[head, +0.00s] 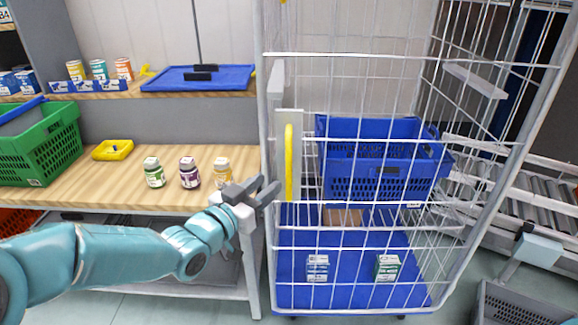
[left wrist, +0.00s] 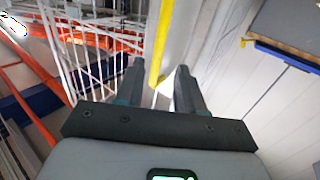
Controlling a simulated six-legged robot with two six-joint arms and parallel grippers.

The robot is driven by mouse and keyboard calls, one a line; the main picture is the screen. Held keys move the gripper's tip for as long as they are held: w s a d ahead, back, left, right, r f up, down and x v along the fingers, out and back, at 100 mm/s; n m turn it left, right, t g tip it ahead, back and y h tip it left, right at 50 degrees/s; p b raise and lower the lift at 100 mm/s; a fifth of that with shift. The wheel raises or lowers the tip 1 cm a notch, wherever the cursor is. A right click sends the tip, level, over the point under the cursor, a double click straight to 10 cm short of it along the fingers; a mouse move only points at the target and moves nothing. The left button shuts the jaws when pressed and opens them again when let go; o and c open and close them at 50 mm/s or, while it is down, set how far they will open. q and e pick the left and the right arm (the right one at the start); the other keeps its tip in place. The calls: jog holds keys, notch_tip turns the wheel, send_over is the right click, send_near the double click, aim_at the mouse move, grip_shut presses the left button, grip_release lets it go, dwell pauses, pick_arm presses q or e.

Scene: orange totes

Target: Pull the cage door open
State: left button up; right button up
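The cage (head: 270,120) is a white wire roll cage with its front mesh door (head: 400,225) standing across the front. A vertical yellow handle (head: 289,162) sits on a pale plate at the door's left side. My left gripper (head: 267,187) is just left of the handle's lower part, fingers apart and empty. In the left wrist view, the yellow handle (left wrist: 160,45) runs down into the space between the open fingertips (left wrist: 158,75). I cannot tell whether they touch it. My right gripper is out of view.
Inside the cage are a blue crate (head: 385,165) and small boxes (head: 388,267) on a blue base. A wooden shelf (head: 110,190) with several jars and a green basket (head: 45,145) stands left. A grey tote (head: 515,305) and roller conveyor (head: 530,200) are right.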

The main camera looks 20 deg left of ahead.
aim_at(287, 169)
pick_arm(q)
jog(key=x, duration=0.9)
jog(key=shift+f+p, duration=0.1)
jog(key=shift+p, duration=0.3)
grip_shut()
